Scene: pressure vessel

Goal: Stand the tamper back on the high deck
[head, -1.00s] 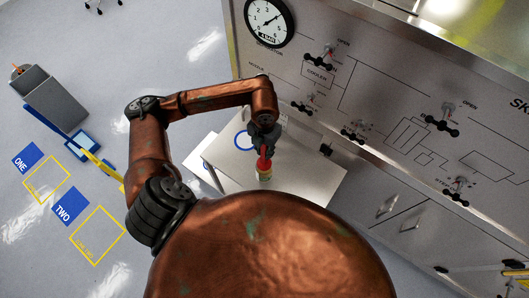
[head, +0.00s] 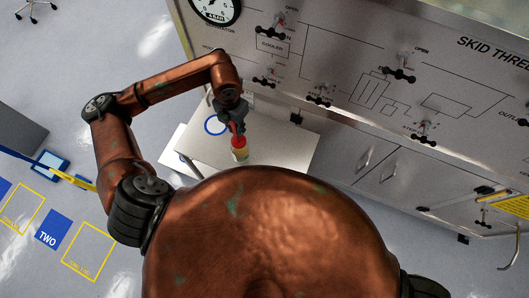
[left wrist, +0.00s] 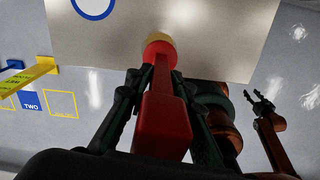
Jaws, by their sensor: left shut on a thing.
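The tamper has a red body and a yellow end (head: 240,154). In the left wrist view the red tamper (left wrist: 165,120) points away from the camera, its yellow end farthest. My left gripper (head: 235,127) is shut on it, with dark fingers along both sides of the red part. The pale deck (head: 280,145) lies below, with a blue ring (head: 215,125) near its far left corner. The tamper's end shows over the deck, right of and nearer than the ring; I cannot tell whether it touches. My right gripper (left wrist: 262,103) shows open and empty in the left wrist view.
A grey skid panel (head: 350,60) with a gauge (head: 215,8) and black valve handles runs along the deck's far right side. A lower pale surface (head: 178,158) sticks out at left. Floor squares, one marked TWO (head: 47,237), lie at far left.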

